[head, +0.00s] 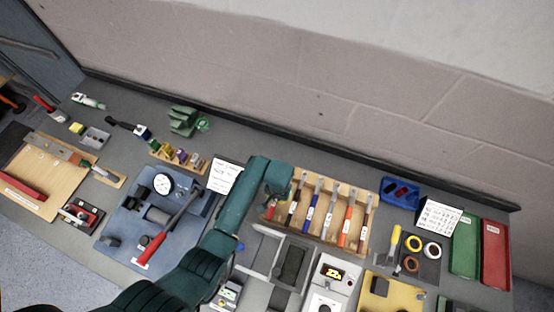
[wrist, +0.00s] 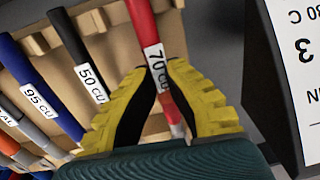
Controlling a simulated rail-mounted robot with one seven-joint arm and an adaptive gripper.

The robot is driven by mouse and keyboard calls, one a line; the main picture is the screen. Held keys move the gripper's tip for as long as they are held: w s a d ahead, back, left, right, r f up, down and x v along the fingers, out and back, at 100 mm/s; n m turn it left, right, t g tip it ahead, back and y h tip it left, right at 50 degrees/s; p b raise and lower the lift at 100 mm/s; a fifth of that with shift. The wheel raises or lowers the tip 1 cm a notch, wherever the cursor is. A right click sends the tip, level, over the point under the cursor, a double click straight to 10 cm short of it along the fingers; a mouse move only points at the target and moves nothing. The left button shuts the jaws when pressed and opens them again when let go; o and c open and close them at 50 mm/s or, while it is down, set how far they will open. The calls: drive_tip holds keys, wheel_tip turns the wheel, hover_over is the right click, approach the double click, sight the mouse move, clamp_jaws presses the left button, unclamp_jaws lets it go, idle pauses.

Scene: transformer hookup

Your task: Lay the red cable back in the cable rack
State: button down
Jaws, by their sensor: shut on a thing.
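The wooden cable rack (head: 357,208) stands right of centre in the head view and shows behind the cables in the wrist view (wrist: 112,48). My gripper (wrist: 157,68) has yellow ribbed fingers and is shut on the red cable (wrist: 141,22), labelled 70 CU. The red cable is at the rack's left end in the head view, mostly hidden by my gripper; a red piece (head: 270,209) shows below it. The black cable (wrist: 67,37), labelled 50 CU, and the blue cable (wrist: 27,72), labelled 95 CU, lie beside it. I cannot tell whether the red cable touches the rack.
Grey and orange cables (head: 348,222) fill the rack's right side. A white lettered card (head: 225,176) stands left of my gripper. A grey tray (head: 262,247) and a meter (head: 332,277) stand in front of the rack. A blue bin (head: 400,192) is to its right.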

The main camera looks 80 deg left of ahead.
drive_tip(key=shift+f, duration=0.15)
idle(0.4)
drive_tip(key=c, duration=1.2)
unclamp_jaws()
drive_tip(key=shift+o, duration=0.2)
wheel_tip(320, 180, up, 7)
drive_tip(key=p, duration=0.7)
